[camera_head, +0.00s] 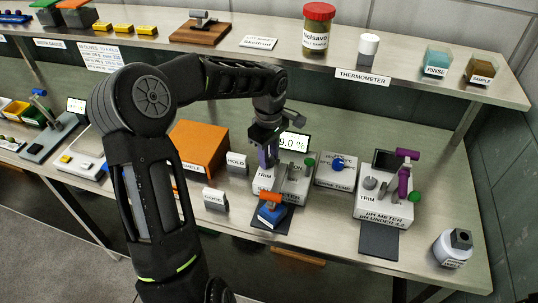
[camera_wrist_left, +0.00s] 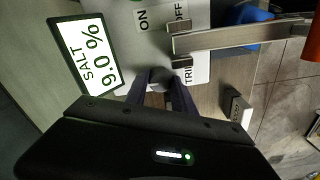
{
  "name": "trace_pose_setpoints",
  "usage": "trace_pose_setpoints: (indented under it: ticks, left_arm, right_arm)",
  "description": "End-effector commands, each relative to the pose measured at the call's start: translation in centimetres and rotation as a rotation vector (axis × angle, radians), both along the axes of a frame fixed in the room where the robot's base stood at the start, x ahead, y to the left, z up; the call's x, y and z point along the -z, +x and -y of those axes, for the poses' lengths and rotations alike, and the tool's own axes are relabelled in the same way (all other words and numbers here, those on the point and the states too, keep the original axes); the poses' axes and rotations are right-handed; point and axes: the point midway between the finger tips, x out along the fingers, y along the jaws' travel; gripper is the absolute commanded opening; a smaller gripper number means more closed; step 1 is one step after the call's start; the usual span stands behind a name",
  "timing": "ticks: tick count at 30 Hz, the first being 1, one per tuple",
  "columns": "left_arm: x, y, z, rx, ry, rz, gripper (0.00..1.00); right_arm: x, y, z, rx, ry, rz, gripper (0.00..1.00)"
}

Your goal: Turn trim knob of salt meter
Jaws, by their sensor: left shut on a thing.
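The salt meter (camera_head: 298,187) is a pale box on the bench with a TRIM label and a tilted display (camera_head: 293,142) showing 9.0 %. In the left wrist view the display (camera_wrist_left: 88,52) reads SALT 9.0 %. My left gripper (camera_head: 267,162) points down over the TRIM side of the meter. In the left wrist view my left gripper (camera_wrist_left: 160,84) has its two fingers around the grey trim knob (camera_wrist_left: 157,77), shut on it. The knob is hidden behind the fingers in the head view. My right gripper is not in view.
A metal arm (camera_wrist_left: 235,37) stands beside the knob near the ON and OFF labels. The pH meter (camera_head: 384,206) is to the right, an orange box (camera_head: 199,147) to the left. A shelf (camera_head: 270,58) runs behind.

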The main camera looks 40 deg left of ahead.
Motion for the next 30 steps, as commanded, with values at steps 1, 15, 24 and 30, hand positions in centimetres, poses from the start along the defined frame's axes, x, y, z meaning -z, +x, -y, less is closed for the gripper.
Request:
trace_pose_setpoints:
  ticks: [1,15,24,30]
  left_arm:
    - [0.0,0.0,0.0,0.0,0.0,0.0,0.04]
    - [0.2,0.1,0.0,0.142,0.002,0.002,0.0]
    - [0.0,0.1,0.0,0.449,0.001,0.002,0.0]
    - [-0.1,0.1,0.0,0.473,0.0,0.001,0.0]
  right_arm:
    - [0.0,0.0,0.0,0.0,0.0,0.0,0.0]
    - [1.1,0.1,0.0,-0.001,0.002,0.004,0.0]
    - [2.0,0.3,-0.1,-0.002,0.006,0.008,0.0]
    - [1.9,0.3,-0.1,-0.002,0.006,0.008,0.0]
